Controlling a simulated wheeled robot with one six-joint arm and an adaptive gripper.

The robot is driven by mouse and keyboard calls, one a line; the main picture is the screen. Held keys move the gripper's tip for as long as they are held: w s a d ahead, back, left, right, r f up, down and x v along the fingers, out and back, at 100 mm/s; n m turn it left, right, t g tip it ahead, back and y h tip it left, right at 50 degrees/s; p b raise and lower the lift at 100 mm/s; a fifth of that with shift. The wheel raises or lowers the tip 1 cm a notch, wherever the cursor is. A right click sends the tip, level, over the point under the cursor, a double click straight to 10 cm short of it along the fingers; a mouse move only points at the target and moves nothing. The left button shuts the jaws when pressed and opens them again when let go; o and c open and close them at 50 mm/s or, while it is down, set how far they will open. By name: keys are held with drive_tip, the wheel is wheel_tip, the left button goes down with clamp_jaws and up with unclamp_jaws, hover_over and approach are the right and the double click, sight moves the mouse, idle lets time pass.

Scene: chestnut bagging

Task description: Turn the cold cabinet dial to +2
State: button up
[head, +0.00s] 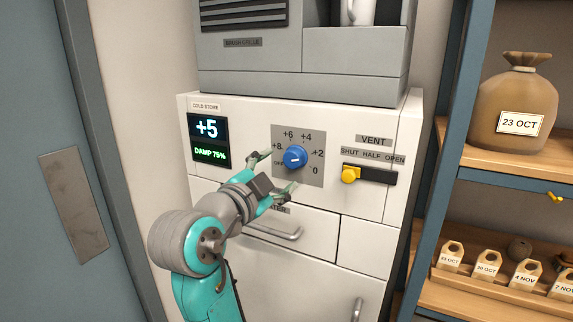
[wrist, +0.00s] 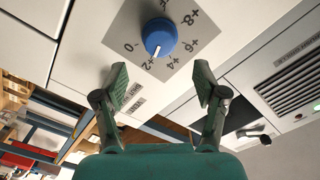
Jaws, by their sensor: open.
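The blue round dial (head: 295,157) sits on a grey plate (head: 315,140) marked OFF, 0, +2, +4, +6 and +8 on the white cold cabinet (head: 370,225). In the wrist view the white mark on the dial (wrist: 159,35) points about at +2. The cabinet display (head: 208,138) reads +5 and DAMP 75%. My gripper (head: 276,172) is open and empty in front of the plate. In the wrist view its fingertips (wrist: 160,74) are spread wide, short of the dial, and do not touch it.
A yellow vent slider (head: 349,175) stands right of the dial, at the left end of its slot. A drawer handle (head: 275,231) is below.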

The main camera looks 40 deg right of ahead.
drive_tip(key=shift+v, duration=2.55)
drive_tip(key=w+a+f+n+t+y, duration=0.15)
drive_tip(key=f+n+t+y, duration=0.3)
drive_tip(key=f+n, duration=0.55)
drive_tip(key=a+f+n+t+y, duration=0.3)
drive_tip(key=f+n+t, duration=0.3)
drive_tip(key=f, duration=0.9)
drive_tip(key=s+a+f+n+y, duration=0.2)
drive_tip(key=s+f+n+y, duration=0.1)
drive_tip(key=s+f, duration=0.3)
drive_tip(key=s+a+f+n+y, duration=0.3)
drive_tip(key=s+f+n, duration=0.15)
drive_tip(key=f, duration=0.25)
drive_tip(key=s+a+f+g+y, duration=0.1)
drive_tip(key=s, duration=1.2)
drive_tip(key=s+a+f+g+y, duration=0.1)
drive_tip(key=s+a+y, duration=0.1)
drive_tip(key=s, duration=1.1)
drive_tip(key=shift+s, duration=0.3)
